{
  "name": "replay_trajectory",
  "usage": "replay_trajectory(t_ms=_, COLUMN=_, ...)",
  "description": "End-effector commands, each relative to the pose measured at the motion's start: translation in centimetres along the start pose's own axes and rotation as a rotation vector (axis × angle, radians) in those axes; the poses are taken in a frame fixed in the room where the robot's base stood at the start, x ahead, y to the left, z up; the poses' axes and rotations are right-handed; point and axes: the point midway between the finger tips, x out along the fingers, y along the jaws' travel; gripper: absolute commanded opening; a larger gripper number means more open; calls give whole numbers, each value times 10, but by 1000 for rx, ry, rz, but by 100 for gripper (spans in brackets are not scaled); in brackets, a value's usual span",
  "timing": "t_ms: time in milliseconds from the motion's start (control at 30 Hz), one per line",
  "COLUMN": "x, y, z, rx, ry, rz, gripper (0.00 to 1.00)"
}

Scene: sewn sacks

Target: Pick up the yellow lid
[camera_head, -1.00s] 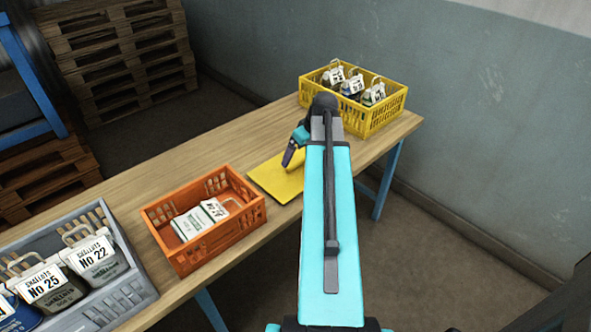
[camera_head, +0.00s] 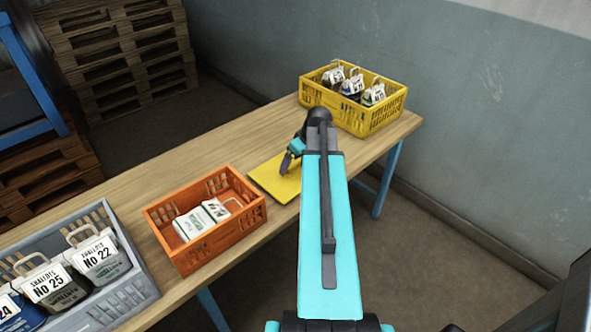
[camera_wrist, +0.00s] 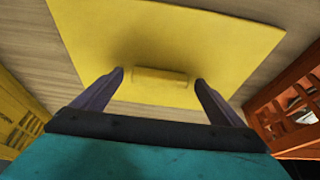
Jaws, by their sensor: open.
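The yellow lid (camera_head: 270,181) lies flat on the wooden table between the orange crate and the yellow crate. In the wrist view the lid (camera_wrist: 165,40) fills the upper middle, with a raised bar handle (camera_wrist: 160,77) on it. My gripper (camera_head: 287,163) is over the lid, pointing down. In the wrist view my gripper (camera_wrist: 160,78) is open, with one finger at each end of the handle and a gap on both sides. Whether the fingertips touch the lid cannot be told. In the head view my arm hides part of the lid's right side.
The orange crate (camera_head: 163,242) holds white packs, left of the lid. The yellow crate (camera_head: 350,117) with several labelled sacks stands at the back right. A grey crate (camera_head: 137,262) with labelled sacks is at the front left. The table (camera_head: 190,150) behind the lid is clear.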

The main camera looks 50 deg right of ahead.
Motion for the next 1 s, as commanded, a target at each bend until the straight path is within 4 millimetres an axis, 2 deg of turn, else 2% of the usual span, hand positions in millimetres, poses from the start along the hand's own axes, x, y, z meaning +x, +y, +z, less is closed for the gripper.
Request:
replay_trajectory(t_ms=267, x=0, y=0, z=0, rx=1, ry=0, rz=0, gripper=92)
replay_trajectory(t_ms=500, x=0, y=0, z=0, rx=1, ry=0, rz=0, gripper=52)
replay_trajectory(t_ms=567, x=-1, y=0, z=0, rx=1, ry=0, rz=0, gripper=44)
replay_trajectory(t_ms=1000, x=-4, y=1, z=-1, rx=1, ry=0, rz=0, gripper=44)
